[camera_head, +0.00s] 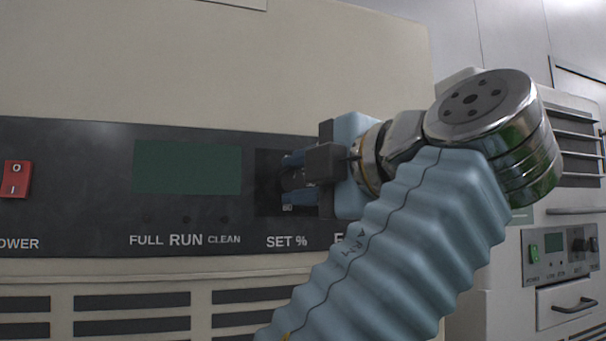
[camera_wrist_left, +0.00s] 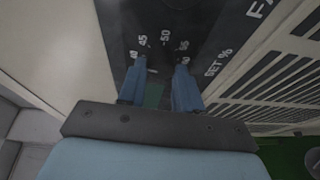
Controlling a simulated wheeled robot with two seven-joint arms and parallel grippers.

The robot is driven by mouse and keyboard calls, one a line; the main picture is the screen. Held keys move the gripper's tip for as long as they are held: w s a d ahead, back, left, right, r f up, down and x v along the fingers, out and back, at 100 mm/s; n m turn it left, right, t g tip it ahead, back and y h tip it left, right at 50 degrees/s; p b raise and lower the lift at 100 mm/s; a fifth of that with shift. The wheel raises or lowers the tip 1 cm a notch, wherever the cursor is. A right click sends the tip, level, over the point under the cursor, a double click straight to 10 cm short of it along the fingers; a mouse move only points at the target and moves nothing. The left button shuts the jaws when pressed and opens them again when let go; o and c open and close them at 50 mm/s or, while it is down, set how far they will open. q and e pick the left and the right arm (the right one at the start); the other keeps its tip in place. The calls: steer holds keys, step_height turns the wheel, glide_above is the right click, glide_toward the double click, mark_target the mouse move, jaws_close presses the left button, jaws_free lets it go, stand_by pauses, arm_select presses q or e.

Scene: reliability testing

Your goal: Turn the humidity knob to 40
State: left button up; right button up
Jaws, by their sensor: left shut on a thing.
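My left gripper (camera_head: 287,180) reaches in from the right to the dark square dial plate (camera_head: 267,168) above the "SET %" label (camera_head: 286,242). Its blue fingers are shut on the humidity knob, which is mostly hidden between and behind them. In the left wrist view the two fingers of the gripper (camera_wrist_left: 160,72) point at the dial scale (camera_wrist_left: 165,38). Marks around 45, 50 and 55 show there, with others partly covered. I cannot tell which value the knob points to. My right gripper is not in view.
A dark control panel (camera_head: 75,170) carries a red power switch (camera_head: 16,179) and a blank green display (camera_head: 188,167). Vent slots (camera_head: 130,328) lie below. Another machine (camera_head: 560,250) with a similar small panel stands at the right. My left arm covers the panel's right part.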

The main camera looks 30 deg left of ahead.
arm_select(q)
steer(key=shift+f+n+h, duration=0.1)
steer(key=shift+n+h, duration=0.3)
steer(key=shift+n, duration=0.6)
steer(key=o, duration=1)
steer(key=shift+a, duration=0.1)
